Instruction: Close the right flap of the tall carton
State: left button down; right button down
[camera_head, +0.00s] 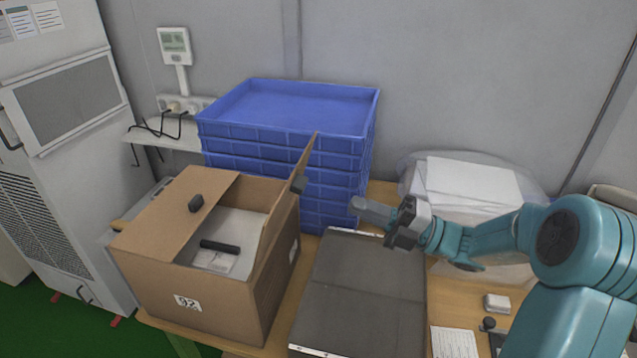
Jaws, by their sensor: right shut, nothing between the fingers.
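Through the opening I see a black bar and white material inside. My right gripper (359,206) is shut and empty, to the right of the right flap and apart from it, above the dark flat panel. My left gripper is not in view.
A stack of blue crates (345,108) stands behind the carton. A dark grey panel (362,285) lies right of the carton. A small white box (497,303) and papers lie at the front right.

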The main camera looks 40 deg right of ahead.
jog(key=p+x, duration=0.2)
jog(key=x, duration=0.6)
jog(key=shift+r+p, duration=0.2)
jog(key=shift+p, duration=0.1)
jog(key=shift+a+f, duration=0.1)
